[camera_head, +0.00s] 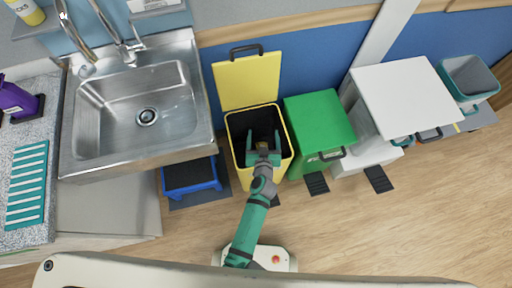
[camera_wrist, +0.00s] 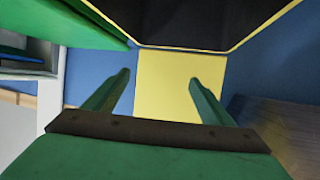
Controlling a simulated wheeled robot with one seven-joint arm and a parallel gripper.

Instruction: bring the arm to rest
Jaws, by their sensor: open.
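My gripper (camera_head: 262,150) is at the end of my green and grey arm, over the opening of the yellow bin (camera_head: 242,172). In the wrist view my gripper (camera_wrist: 158,85) has its two green fingers spread apart with nothing between them. The bin's yellow lid (camera_head: 247,82) stands open on its far side, and it also shows beyond the fingers in the wrist view (camera_wrist: 165,72). The inside of the bin is dark, and I cannot tell what lies in it. My arm reaches out from my base at the bottom of the head view.
A closed green bin (camera_head: 318,122) stands right beside the yellow one. A white-topped bin (camera_head: 405,95) is further right. A steel sink (camera_head: 137,105) and a blue step stool (camera_head: 190,175) are on the left. The wooden floor (camera_head: 400,230) at the lower right is clear.

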